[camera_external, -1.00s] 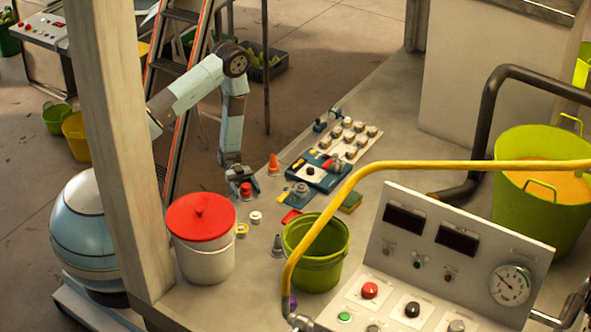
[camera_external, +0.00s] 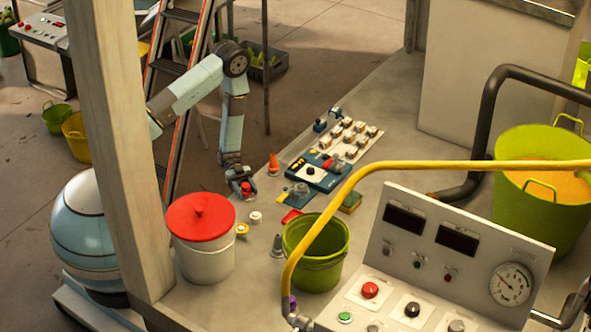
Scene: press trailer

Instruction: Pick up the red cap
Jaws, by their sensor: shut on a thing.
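The red cap (camera_external: 246,188) is a small red piece between the fingers of my gripper (camera_external: 245,191). My gripper points down at the left part of the grey table and is shut on the cap. The fingers partly hide the cap. I cannot tell for sure whether the cap is clear of the tabletop.
A white bucket with a red lid (camera_external: 200,215) stands in front of my gripper. A green bucket (camera_external: 317,262) is to the right. A white ring (camera_external: 256,217), a yellow ring (camera_external: 242,229), an orange cone (camera_external: 273,164) and a blue device (camera_external: 318,173) are close by.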

